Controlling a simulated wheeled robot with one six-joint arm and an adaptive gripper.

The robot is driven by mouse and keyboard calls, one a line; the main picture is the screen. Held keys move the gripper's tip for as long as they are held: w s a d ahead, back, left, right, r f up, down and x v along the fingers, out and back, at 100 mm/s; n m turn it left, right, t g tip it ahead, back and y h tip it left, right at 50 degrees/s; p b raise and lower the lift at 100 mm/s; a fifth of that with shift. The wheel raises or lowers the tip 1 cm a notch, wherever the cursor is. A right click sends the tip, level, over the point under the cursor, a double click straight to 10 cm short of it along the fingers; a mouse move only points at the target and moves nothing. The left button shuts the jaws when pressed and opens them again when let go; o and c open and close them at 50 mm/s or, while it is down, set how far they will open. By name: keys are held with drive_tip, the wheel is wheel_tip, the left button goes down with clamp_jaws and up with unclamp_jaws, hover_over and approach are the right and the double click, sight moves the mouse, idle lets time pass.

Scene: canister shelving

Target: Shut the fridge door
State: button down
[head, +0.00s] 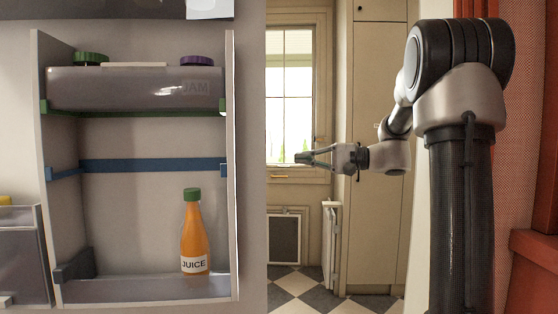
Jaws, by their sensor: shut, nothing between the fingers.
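The fridge door (252,150) stands open, its inner side facing me at the left of the head view. Its shelf rack holds an orange juice bottle (194,240) with a green cap, upright on the bottom shelf. The top bin (135,90) holds jars with a green lid (90,58) and a purple lid (197,61). My gripper (304,157) is shut and empty, pointing left. In the picture it lies to the right of the door's right edge, apart from it. The fridge body is not clearly visible.
A tall cream cabinet (378,230) stands behind my arm. A window (289,100) and a checkered floor (300,284) show in the gap right of the door. A red patterned wall (526,120) is at the far right. Another bin (22,255) shows at the lower left.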

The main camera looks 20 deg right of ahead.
drive_tip(key=a, duration=0.9)
drive_tip(key=shift+w+a, duration=0.15)
drive_tip(key=shift+w, duration=0.3)
